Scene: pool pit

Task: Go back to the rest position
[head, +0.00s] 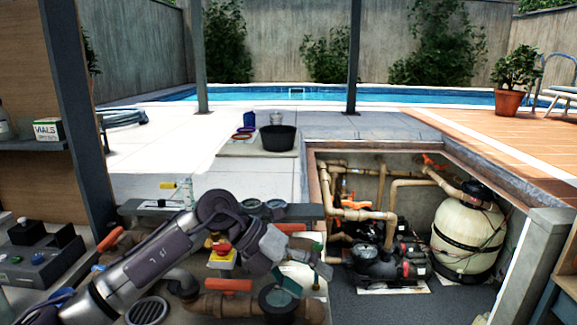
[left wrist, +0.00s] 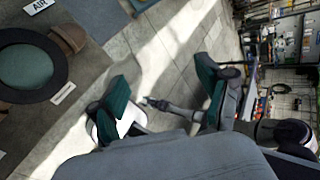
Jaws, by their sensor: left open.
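My left arm comes in from the lower left of the head view, over a bench with pipes and valves. My left gripper (head: 303,274) is at its end, with dark green finger pads spread apart. In the left wrist view the open gripper (left wrist: 165,92) has nothing between its pads, with tiled floor behind them. A pale rounded thing shows behind the gripper in the head view, partly hidden. I do not see my right gripper in the head view.
A red-and-yellow emergency button (head: 222,252), an orange-handled pipe valve (head: 228,286) and a round gauge (head: 277,299) are close to the arm. A control box (head: 40,262) stands left. The pit on the right holds a pump (head: 375,262) and a beige filter tank (head: 467,238).

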